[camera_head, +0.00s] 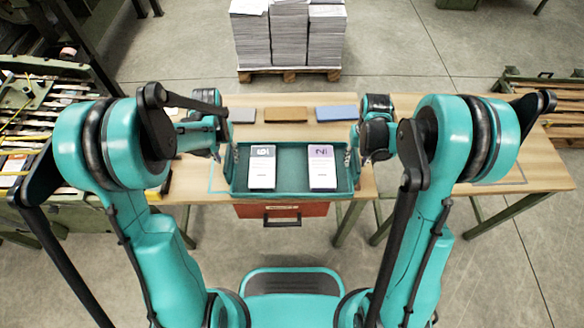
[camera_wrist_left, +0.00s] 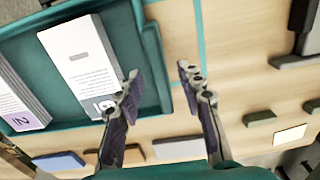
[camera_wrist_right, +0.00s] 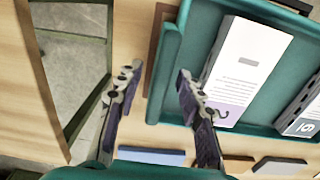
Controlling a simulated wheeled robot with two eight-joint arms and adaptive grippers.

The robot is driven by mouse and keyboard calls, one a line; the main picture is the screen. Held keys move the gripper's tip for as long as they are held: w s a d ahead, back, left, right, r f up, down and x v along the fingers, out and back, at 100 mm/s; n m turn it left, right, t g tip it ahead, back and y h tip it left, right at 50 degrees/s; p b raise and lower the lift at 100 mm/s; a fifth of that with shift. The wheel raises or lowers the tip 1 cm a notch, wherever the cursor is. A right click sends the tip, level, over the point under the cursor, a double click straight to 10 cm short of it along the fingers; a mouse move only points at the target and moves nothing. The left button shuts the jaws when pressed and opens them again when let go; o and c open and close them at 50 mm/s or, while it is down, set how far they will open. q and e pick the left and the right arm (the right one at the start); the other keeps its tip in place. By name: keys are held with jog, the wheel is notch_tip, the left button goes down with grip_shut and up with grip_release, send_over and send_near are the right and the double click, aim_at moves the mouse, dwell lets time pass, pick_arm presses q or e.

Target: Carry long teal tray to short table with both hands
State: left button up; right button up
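The long teal tray (camera_head: 290,190) lies on the wooden table along its front edge, with two paper stacks inside, a left one (camera_head: 262,170) with a grey end and a right one (camera_head: 322,170) with a purple end. My left gripper (camera_head: 230,148) is at the tray's left end. In the left wrist view its fingers (camera_wrist_left: 158,82) are apart, one over the tray's inside and one outside the end wall. My right gripper (camera_head: 355,150) is at the right end. In the right wrist view its fingers (camera_wrist_right: 158,80) are also apart, on either side of the end wall. Contact with the wall is unclear.
Grey (camera_head: 242,115), brown (camera_head: 285,114) and blue (camera_head: 336,112) flat blocks lie behind the tray. A red drawer (camera_head: 282,210) hangs below it. Paper piles on a pallet (camera_head: 290,75) stand beyond the table. The table's right part (camera_head: 520,165) is largely bare.

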pick_arm(q)
jog(key=shift+f, duration=0.6)
pick_arm(e)
jog(key=shift+f, duration=0.6)
pick_arm(q)
grip_shut()
pick_arm(e)
grip_shut()
pick_arm(q)
jog(key=shift+r, duration=0.15)
pick_arm(e)
jog(key=shift+r, duration=0.15)
